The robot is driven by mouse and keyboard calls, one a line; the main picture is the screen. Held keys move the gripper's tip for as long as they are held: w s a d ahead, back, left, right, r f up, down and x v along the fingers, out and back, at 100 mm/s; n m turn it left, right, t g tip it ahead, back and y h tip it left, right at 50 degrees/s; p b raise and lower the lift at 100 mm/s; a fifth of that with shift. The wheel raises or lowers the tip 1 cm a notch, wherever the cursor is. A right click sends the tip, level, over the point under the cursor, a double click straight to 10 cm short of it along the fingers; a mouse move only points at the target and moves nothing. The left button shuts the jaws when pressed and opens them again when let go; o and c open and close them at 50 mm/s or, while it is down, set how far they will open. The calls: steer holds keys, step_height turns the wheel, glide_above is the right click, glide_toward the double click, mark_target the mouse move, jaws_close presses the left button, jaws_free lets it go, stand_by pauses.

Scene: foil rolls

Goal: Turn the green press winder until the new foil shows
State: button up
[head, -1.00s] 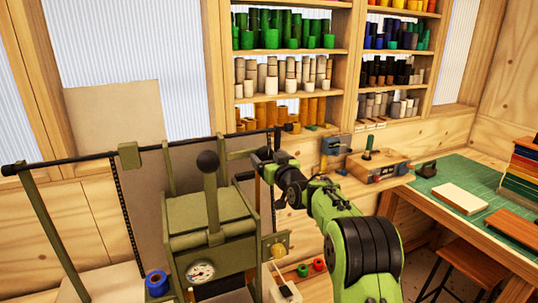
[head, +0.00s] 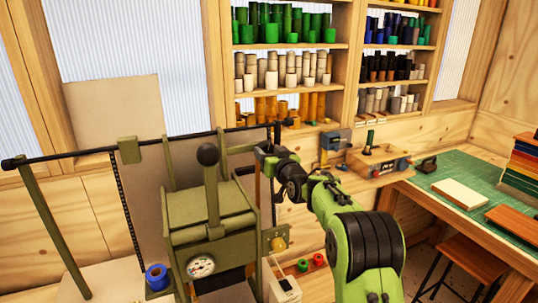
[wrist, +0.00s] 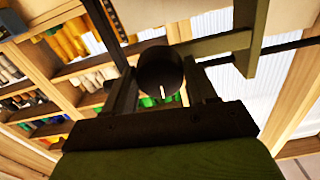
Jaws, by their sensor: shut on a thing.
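The olive-green press (head: 212,215) stands at the left in the head view, with a black ball-topped lever (head: 210,180) and a round gauge (head: 200,266). My gripper (head: 262,150) is at the upper right of the press, beside its top bar. In the wrist view my gripper (wrist: 160,88) is shut on a dark round knob (wrist: 158,67) held between its fingers, apparently the winder. A short pale mark shows low on the knob's face. In the head view my gripper hides the knob. I cannot make out which foil shows at the press.
A blue roll (head: 157,277) sits left of the press; a green roll (head: 303,265) and a red roll (head: 319,260) lie to its right. Shelves of rolls (head: 290,62) line the back wall. A bench with a green mat (head: 440,186) stands at the right.

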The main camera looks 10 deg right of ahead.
steer(key=shift+m+b, duration=1.35)
steer(key=shift+m, duration=7.95)
steer(key=o, duration=1.1)
steer(key=shift+c, duration=0.2)
steer(key=s+d+b, duration=0.3)
steer(key=s, duration=1.2)
steer(key=shift+s+b, duration=0.25)
steer(key=shift+b, duration=0.05)
